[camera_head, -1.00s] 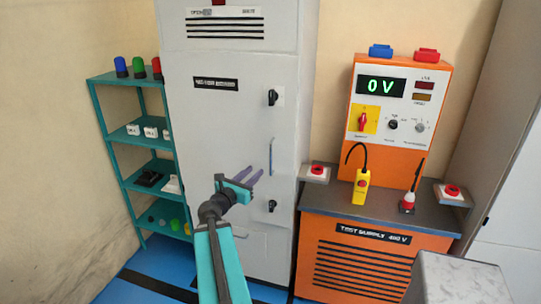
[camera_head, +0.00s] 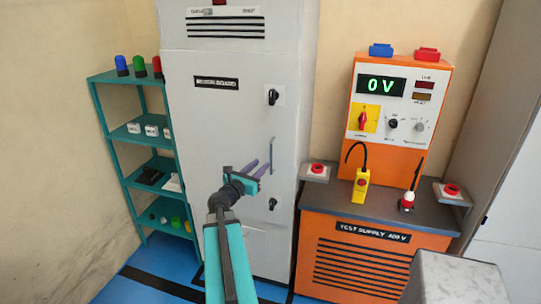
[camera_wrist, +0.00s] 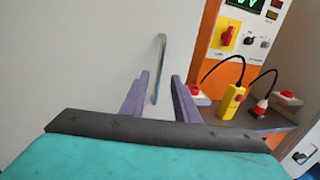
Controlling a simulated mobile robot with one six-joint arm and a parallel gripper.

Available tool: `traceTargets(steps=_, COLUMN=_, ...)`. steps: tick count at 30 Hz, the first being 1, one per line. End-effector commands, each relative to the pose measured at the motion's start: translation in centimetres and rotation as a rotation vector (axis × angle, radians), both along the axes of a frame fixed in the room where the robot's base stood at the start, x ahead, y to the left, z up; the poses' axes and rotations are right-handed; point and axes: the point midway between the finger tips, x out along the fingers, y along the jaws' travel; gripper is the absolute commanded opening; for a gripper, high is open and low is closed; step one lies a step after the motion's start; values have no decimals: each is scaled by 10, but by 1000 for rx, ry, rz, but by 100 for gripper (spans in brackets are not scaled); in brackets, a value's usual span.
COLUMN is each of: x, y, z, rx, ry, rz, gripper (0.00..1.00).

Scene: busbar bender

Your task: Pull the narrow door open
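The tall grey cabinet's door (camera_head: 222,130) looks closed, with a thin vertical bar handle (camera_head: 271,155) near its right edge. A black knob (camera_head: 272,97) sits above the handle and another (camera_head: 272,204) below it. My gripper (camera_head: 260,166) is open just left of the handle in the head view, with its purple fingers pointing toward the door. In the wrist view the handle (camera_wrist: 158,68) shows between the spread fingers (camera_wrist: 160,77). I cannot tell whether its bar is fully between the fingertips or still beyond them. No contact is visible.
An orange test supply (camera_head: 352,262) with a dark top stands close on the right, carrying a yellow pendant (camera_head: 361,187) and red buttons. A teal shelf (camera_head: 150,165) stands left. A grey block (camera_head: 455,280) is at front right. Blue floor shows in front.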

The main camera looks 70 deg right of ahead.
Motion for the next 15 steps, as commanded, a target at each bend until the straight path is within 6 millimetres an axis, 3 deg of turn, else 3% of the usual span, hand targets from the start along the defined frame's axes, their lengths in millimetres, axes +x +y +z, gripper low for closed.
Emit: traceTargets(steps=15, x=-8, y=-55, z=2, rx=0, ry=-1, rz=-2, gripper=28)
